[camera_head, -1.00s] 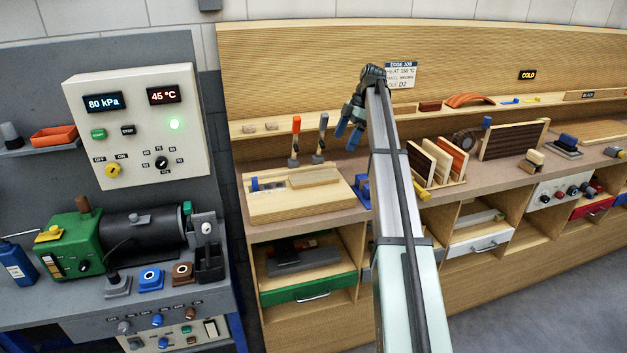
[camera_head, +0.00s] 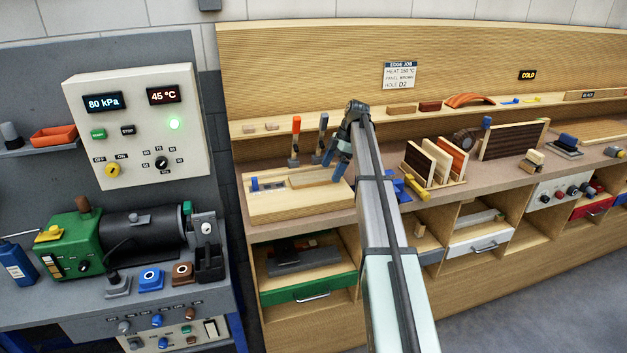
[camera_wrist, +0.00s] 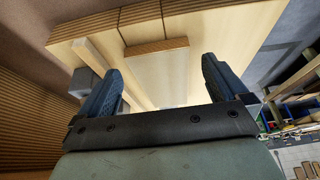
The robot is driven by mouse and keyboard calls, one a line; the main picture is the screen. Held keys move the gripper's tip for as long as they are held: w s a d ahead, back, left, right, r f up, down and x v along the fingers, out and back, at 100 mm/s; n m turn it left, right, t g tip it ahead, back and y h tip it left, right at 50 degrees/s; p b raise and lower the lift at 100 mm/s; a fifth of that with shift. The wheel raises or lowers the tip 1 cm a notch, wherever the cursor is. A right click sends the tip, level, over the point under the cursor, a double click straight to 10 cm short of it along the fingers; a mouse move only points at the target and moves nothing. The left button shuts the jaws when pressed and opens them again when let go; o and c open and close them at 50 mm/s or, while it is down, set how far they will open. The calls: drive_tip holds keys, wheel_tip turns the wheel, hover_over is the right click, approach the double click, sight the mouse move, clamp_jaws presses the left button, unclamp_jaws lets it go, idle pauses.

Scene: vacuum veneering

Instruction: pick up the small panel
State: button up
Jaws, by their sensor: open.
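A small pale wooden panel (camera_head: 312,177) appears to lie flat on the light wooden board (camera_head: 300,206) at the left of the bench. My gripper (camera_head: 333,167) is at the board's right end, fingers pointing down, just over or beside the panel. In the wrist view my gripper (camera_wrist: 161,72) has its two blue fingers spread wide, with nothing held between them. A small wooden piece with a brown edge face (camera_wrist: 157,47) shows beyond and between the fingertips; it looks like the panel's end, but I cannot be sure. Contact is not visible.
A blue piece (camera_head: 268,185) sits at the board's left end. Two upright tools, one red-handled (camera_head: 296,138), stand behind the board. A rack of upright panels (camera_head: 436,162) and a yellow-handled tool (camera_head: 416,187) are to the right. The control box (camera_head: 137,125) stands left.

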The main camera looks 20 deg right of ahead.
drive_tip(key=shift+a+f, duration=0.25)
drive_tip(key=shift+f, duration=0.3)
drive_tip(key=c, duration=1.1)
